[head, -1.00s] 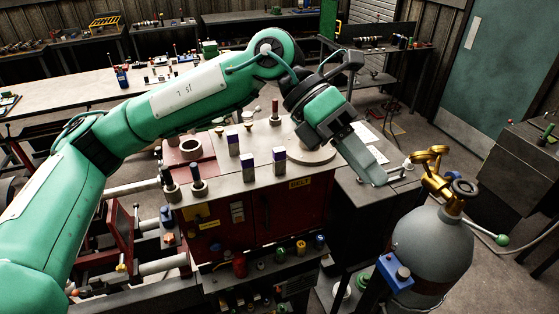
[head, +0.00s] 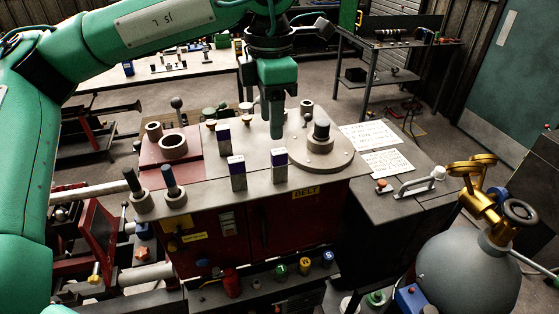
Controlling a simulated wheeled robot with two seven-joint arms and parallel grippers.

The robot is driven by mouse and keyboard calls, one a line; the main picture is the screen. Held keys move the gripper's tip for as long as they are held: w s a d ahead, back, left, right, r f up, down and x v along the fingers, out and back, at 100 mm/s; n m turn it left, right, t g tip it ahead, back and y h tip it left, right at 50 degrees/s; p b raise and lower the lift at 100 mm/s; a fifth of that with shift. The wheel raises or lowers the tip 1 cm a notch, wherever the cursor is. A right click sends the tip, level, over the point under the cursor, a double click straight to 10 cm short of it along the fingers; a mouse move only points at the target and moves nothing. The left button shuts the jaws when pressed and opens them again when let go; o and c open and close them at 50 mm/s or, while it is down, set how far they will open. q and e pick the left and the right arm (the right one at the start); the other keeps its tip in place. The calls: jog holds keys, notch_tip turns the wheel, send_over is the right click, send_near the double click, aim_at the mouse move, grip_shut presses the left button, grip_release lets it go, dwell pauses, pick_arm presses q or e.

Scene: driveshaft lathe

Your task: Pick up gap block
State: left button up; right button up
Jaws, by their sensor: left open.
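One is at the back left (head: 223,138), one at the front left (head: 238,174), and one at the front right (head: 279,165). I take them for gap blocks, but which one is meant cannot be told. My left gripper (head: 277,133) points down, with its fingers seen edge-on just behind and above the front right block. It is open, and nothing shows between its fingers. My right gripper is not in view.
A round grey plate with a dark-topped knob (head: 320,140) stands right of my gripper. Two dark-handled levers (head: 172,184) rise at the cabinet's left front. A grey gas cylinder (head: 465,275) with a brass valve stands at the right.

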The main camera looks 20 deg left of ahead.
aim_at(279, 151)
pick_arm(q)
jog(key=f, duration=0.1)
jog(key=w+f, duration=0.1)
jog(key=f, duration=0.1)
jog(key=shift+p, duration=0.35)
jog(key=shift+s+d+f+p, duration=0.1)
jog(key=shift+f+p, duration=0.15)
jog(key=shift+f, duration=0.1)
jog(key=shift+s+d+f+p, duration=0.1)
jog(key=shift+f+p, duration=0.1)
jog(key=shift+f, duration=0.15)
jog(key=f+p, duration=0.1)
jog(key=f, duration=0.1)
jog(key=f+p, duration=0.1)
jog(key=f, duration=0.1)
jog(key=shift+w+d+p, duration=0.2)
jog(key=shift+d+p, duration=0.15)
jog(key=shift+s+f, duration=0.1)
jog(key=shift+f, duration=0.25)
jog(key=shift+c, duration=0.4)
grip_shut()
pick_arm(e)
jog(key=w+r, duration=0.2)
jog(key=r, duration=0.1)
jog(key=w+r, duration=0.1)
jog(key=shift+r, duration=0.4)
